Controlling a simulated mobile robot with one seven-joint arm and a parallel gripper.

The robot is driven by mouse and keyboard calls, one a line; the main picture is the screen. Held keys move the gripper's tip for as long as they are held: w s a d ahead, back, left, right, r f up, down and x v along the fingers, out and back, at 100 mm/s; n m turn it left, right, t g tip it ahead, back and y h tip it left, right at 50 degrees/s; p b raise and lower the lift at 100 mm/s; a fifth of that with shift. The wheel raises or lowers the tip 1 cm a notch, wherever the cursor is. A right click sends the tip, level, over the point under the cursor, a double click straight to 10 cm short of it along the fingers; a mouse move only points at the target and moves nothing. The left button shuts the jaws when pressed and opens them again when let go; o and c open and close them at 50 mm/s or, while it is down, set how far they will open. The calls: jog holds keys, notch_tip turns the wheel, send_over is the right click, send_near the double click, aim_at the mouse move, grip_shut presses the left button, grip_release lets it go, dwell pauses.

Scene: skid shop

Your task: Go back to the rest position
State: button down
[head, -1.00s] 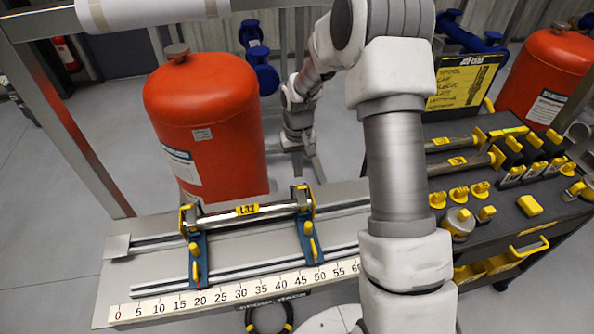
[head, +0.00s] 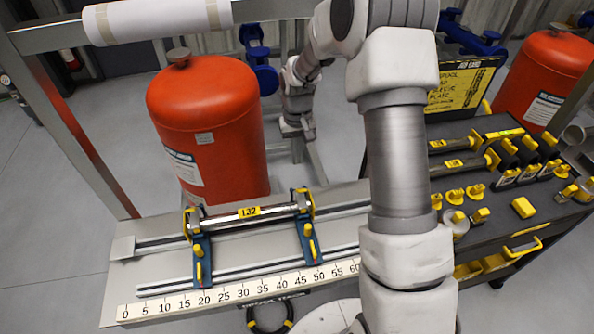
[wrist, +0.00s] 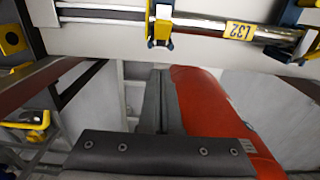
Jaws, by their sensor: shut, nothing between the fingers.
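My gripper shows in the wrist view (wrist: 161,76) with its two dark fingers together and nothing between them. In the head view my forearm bends down behind the bench, left of my upper arm. My wrist hangs beside the red tank (head: 205,125), and the fingertips are hard to make out there. The metal spool labelled L32 (head: 225,219) lies across two blue and yellow clamp stands on the bench (head: 160,290). It also shows at the top of the wrist view (wrist: 272,34). My gripper is apart from the spool.
A grey frame post (head: 85,150) and a white roll (head: 160,22) stand at the left. A dark tool cart (head: 480,235) with yellow-tagged parts and a sign board (head: 465,85) is at the right. Another red tank (head: 545,80) is behind it. Floor at left is clear.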

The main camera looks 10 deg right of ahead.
jog(key=shift+w+r, duration=0.1)
jog(key=shift+r, duration=0.5)
jog(key=s+r+t, duration=0.1)
jog(key=s+r, duration=0.4)
jog(key=r, duration=0.4)
jog(key=s+r+t, duration=0.2)
jog(key=s+r, duration=0.3)
jog(key=r, duration=0.4)
jog(key=s+r+t, duration=0.1)
jog(key=s+r, duration=0.2)
jog(key=s, duration=0.6)
jog(key=s+r+t, duration=0.1)
jog(key=s+r, duration=0.2)
jog(key=s, duration=0.6)
jog(key=shift+s+t, duration=0.2)
jog(key=shift+t, duration=0.1)
jog(key=shift+r, duration=0.1)
